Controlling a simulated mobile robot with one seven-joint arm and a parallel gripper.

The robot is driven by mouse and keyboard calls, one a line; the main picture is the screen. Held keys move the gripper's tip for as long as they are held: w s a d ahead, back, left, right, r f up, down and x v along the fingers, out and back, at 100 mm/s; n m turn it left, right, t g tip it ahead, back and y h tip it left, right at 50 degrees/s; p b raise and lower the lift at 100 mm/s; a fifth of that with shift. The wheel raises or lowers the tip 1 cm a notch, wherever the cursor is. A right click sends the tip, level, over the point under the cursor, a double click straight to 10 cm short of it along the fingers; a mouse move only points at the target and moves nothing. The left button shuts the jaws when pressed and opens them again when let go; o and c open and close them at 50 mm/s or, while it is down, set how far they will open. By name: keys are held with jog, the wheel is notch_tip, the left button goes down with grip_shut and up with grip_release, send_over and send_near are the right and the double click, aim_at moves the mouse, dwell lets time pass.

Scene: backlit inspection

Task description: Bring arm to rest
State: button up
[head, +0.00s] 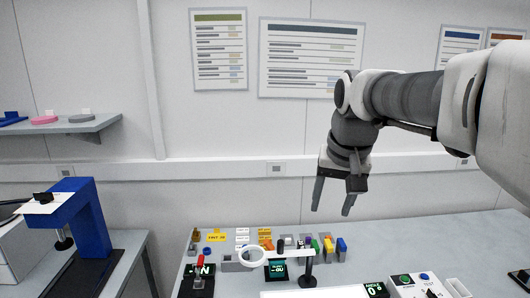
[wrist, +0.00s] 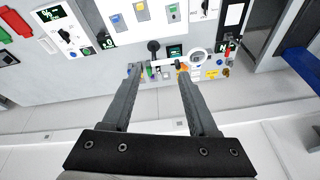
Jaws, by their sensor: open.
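My gripper (head: 332,196) hangs fingers-down from my arm, which reaches in from the right in the head view. It is above the back part of the grey bench (head: 420,240), in front of the wall. Its two fingers are spread with nothing between them. The wrist view also shows the open gripper (wrist: 160,75), with the bench's small items beyond the fingertips. No object is held or touched.
A magnifier ring (head: 253,256) on a black stand, coloured blocks (head: 328,246) and small displays (head: 277,270) crowd the bench below. A blue press-like device (head: 85,220) stands on the left. A wall shelf (head: 65,128) holds discs. Posters (head: 310,58) hang behind.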

jog(key=s+f, duration=0.3)
jog(key=s, duration=0.3)
jog(key=s+d+f+n+t+b, duration=0.1)
jog(key=s+f, duration=0.2)
jog(key=s, duration=0.3)
jog(key=s+f+n, duration=0.1)
jog(key=s+f, duration=0.2)
jog(key=s, duration=0.4)
jog(key=shift+d+f+t, duration=0.2)
jog(key=shift+f+t, duration=0.05)
jog(key=shift+t, duration=0.15)
jog(key=shift+d, duration=0.1)
dwell(0.4)
